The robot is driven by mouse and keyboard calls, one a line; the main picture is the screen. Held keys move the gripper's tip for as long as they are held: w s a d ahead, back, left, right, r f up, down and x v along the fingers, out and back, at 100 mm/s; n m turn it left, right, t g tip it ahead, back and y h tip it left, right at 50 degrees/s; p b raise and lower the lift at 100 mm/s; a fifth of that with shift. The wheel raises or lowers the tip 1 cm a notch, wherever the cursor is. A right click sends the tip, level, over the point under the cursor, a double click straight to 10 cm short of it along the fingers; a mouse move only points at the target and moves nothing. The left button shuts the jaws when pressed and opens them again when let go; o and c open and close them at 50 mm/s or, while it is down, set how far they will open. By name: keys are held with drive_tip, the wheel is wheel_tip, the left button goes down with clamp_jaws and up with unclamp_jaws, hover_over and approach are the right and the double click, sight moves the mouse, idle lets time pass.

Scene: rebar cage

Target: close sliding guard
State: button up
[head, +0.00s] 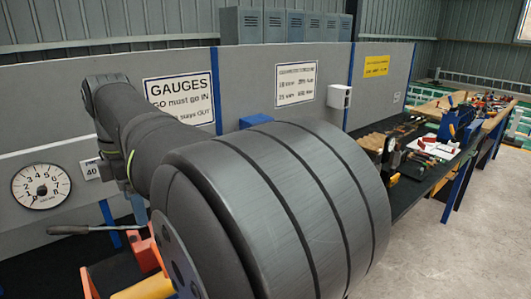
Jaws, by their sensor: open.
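No sliding guard can be made out in the head view. My own large dark grey arm links fill the middle of the picture and hide much of the bench behind them. My gripper is not visible. At the lower left, orange parts (147,252) and a yellow rounded piece (148,288) show partly beside my arm. A lever with a dark grip (70,230) sticks out to the left above them. I cannot tell whether these belong to a guard.
A grey panel wall (245,85) carries signs, a round dial gauge (41,186) and a white box (339,96). A dark bench with tools and a blue device (457,124) runs along the right. Open concrete floor (470,230) lies at the right.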

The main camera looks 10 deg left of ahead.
drive_tip(key=w+d+f+m+y, duration=0.1)
drive_tip(key=w+f+m, duration=0.1)
drive_tip(key=w, duration=0.1)
drive_tip(key=w+d+f+m+g+y, duration=0.1)
drive_tip(key=w+d+m, duration=0.1)
drive_tip(key=w, duration=0.1)
drive_tip(key=w+d+f+m+g, duration=0.1)
drive_tip(key=w+d+f+m, duration=0.1)
drive_tip(key=w, duration=0.1)
drive_tip(key=shift+f+m+y, duration=0.3)
drive_tip(key=shift+m+y, duration=0.1)
clamp_jaws()
drive_tip(key=w+d+f+m+t+y, duration=0.1)
drive_tip(key=w+d+f+m+y, duration=0.4)
drive_tip(key=w+d+m, duration=0.55)
drive_tip(key=shift+n, duration=0.45)
drive_tip(key=x, duration=0.3)
drive_tip(key=s+x, duration=0.1)
drive_tip(key=x, duration=0.3)
drive_tip(key=a+r+x, duration=0.1)
drive_tip(key=x, duration=0.3)
drive_tip(key=shift+s+f, duration=0.1)
drive_tip(key=shift+s, duration=0.25)
drive_tip(key=shift+s+a, duration=0.45)
drive_tip(key=shift+a, duration=0.15)
